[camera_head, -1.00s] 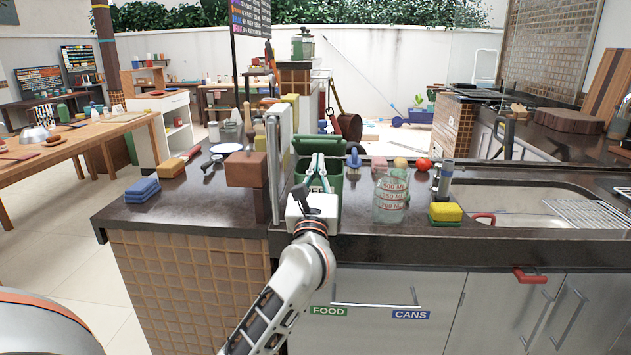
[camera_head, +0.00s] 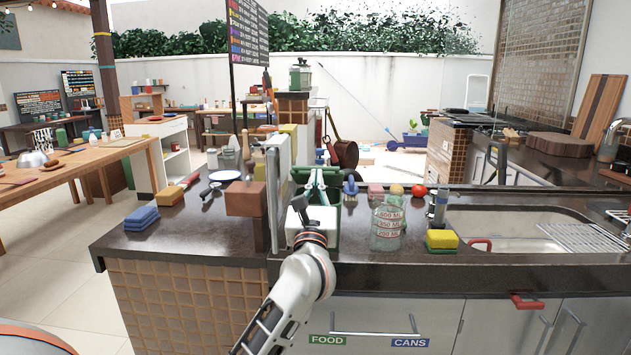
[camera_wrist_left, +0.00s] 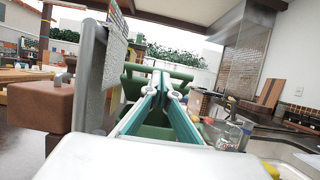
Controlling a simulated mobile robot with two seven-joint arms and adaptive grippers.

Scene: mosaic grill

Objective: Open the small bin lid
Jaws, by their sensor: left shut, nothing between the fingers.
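The small green bin (camera_head: 336,196) stands on the dark counter in the head view, partly hidden behind my left gripper (camera_head: 317,176). The gripper's fingers are shut and empty, over the bin's top. In the left wrist view, the fingers (camera_wrist_left: 166,84) point forward at the green lid (camera_wrist_left: 178,73). The lid's far part shows beyond the fingertips, with dark green surface below and beside them. I cannot tell whether the tips touch the lid or how far it is raised. My right gripper is not in view.
A brown block (camera_head: 245,198) and an upright grey panel (camera_head: 272,200) stand close left of the bin. A glass measuring jar (camera_head: 387,228), a yellow sponge (camera_head: 442,239) and a sink lie to the right.

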